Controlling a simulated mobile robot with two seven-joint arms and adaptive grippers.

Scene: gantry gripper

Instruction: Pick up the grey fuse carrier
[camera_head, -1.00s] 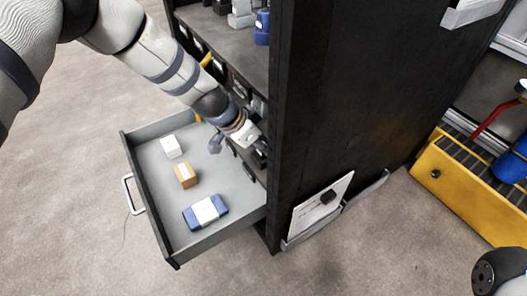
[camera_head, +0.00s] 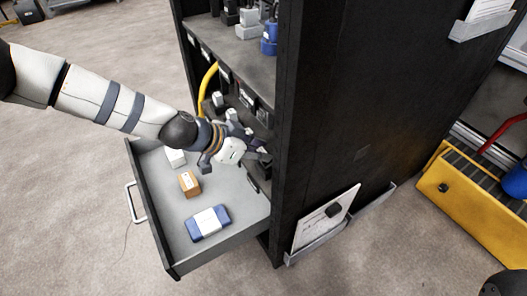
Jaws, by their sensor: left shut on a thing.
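My left gripper (camera_head: 262,160) reaches from the left over the open drawer to the black cabinet's front, by its near side panel. It is shut on a small dark thing, mostly hidden by the gripper and the shadow at the cabinet; I take it to be the grey fuse carrier, but its shape is not clear. No other grey fuse carrier can be made out for certain.
The open grey drawer (camera_head: 157,238) holds a white box (camera_head: 175,157), a tan box (camera_head: 189,184) and a blue-and-white pack (camera_head: 207,223). The black cabinet (camera_head: 345,110) has shelves with grey and blue parts. A yellow case (camera_head: 465,205) stands at the right.

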